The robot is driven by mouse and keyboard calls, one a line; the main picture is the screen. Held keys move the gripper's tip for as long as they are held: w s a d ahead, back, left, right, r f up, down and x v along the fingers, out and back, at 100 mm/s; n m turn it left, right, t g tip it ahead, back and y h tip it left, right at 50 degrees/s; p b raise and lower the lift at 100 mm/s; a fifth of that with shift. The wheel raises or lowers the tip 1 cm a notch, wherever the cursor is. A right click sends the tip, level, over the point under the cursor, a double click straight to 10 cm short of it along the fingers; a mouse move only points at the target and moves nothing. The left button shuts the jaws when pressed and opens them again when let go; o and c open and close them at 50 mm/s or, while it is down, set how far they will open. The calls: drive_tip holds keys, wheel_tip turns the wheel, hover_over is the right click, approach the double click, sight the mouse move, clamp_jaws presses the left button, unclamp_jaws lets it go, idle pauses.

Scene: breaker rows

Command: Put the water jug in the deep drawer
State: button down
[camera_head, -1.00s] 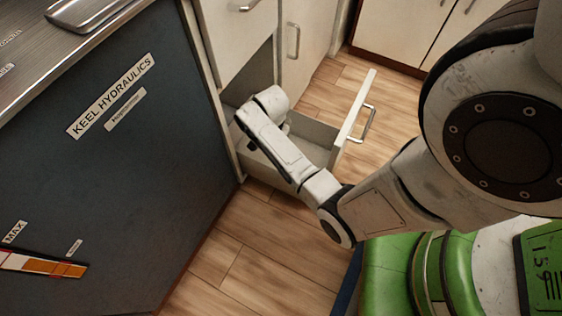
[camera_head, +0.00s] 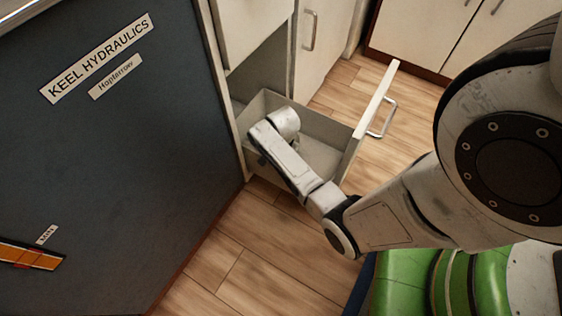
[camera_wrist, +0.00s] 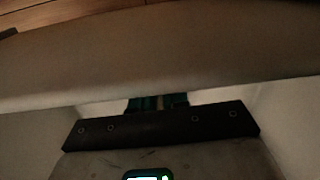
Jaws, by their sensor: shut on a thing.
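The deep drawer (camera_head: 320,155) is pulled out, a pale open box with a tall front panel. The end of my arm reaches down over its inside, towards the cabinet. My gripper (camera_wrist: 158,102) shows in the wrist view as dark green fingers close together beyond a dark bar. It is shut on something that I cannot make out. A broad pale surface crosses the wrist view in front of the fingers, and their tips are hidden. The water jug cannot be picked out in either view; my arm hides part of the drawer.
A dark blue unit (camera_head: 110,170) with a "KEEL HYDRAULICS" label stands close at the left. The drawer's metal handle (camera_head: 383,118) sticks out at the right. Pale cupboards (camera_head: 425,30) stand at the back. Wooden floor (camera_head: 260,250) is clear in front of the drawer.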

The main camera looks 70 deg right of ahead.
drive_tip(key=shift+f, duration=0.1)
drive_tip(key=c, duration=1.1)
unclamp_jaws()
drive_tip(key=shift+c, duration=0.2)
wheel_tip(320, 180, up, 12)
drive_tip(key=p, duration=0.6)
drive_tip(key=shift+s+a+p, duration=0.1)
drive_tip(key=shift+s+p, duration=0.05)
drive_tip(key=shift+p, duration=0.2)
drive_tip(key=s+a+r+n, duration=0.3)
drive_tip(key=a+r+n, duration=0.2)
drive_tip(key=a+n, duration=0.5)
drive_tip(key=s+a+r+n, duration=0.3)
drive_tip(key=a+r+n, duration=0.3)
drive_tip(key=a+n, duration=0.3)
drive_tip(key=shift+a+n+t, duration=0.3)
drive_tip(key=shift+a+n, duration=0.1)
drive_tip(key=shift+a, duration=0.35)
